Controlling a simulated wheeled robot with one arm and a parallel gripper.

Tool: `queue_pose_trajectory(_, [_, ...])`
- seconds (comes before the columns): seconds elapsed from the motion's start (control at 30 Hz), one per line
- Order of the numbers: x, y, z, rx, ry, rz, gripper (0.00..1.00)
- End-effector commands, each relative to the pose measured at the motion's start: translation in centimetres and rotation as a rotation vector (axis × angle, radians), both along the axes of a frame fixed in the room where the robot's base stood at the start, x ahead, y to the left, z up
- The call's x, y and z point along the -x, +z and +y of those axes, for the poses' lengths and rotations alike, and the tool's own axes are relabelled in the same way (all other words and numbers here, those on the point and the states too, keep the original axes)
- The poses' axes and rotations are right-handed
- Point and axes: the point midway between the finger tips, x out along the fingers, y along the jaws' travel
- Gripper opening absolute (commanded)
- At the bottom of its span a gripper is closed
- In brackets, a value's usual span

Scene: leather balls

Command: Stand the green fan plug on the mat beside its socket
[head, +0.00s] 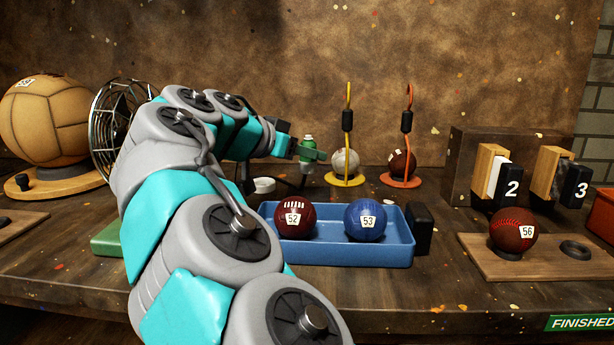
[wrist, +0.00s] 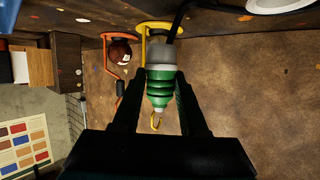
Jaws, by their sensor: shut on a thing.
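The green fan plug (head: 308,144) is ribbed, with a grey end, and is held in the air in front of the back wall. My gripper (head: 306,154) is shut on it. The wire-caged fan (head: 112,125) stands at the left, partly behind my arm. A white round piece (head: 264,185) lies on the bench below the plug; I cannot tell if it is the socket. I cannot make out the mat.
A blue tray (head: 345,254) with two numbered balls stands in front. Yellow (head: 348,122) and orange (head: 409,122) stands with balls are right of the plug. A large tan ball (head: 45,122) sits far left. Ball 56 (head: 513,230) rests on a wooden board at right.

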Motion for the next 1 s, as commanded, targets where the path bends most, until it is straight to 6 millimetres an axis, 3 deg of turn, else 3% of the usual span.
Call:
queue_pose_trajectory(0.27, [0.0,-1.4,0.1,0.002,-0.001,0.003,0.0])
queue_pose_trajectory(0.57, [0.1,-4.6,0.0,0.002,-0.003,0.003,0.0])
queue_pose_trajectory(0.97, [0.0,-5.2,0.0,0.0,0.0,0.002,0.0])
queue_pose_trajectory(1.0, [0.0,-5.1,0.0,0.0,0.0,0.002,0.46])
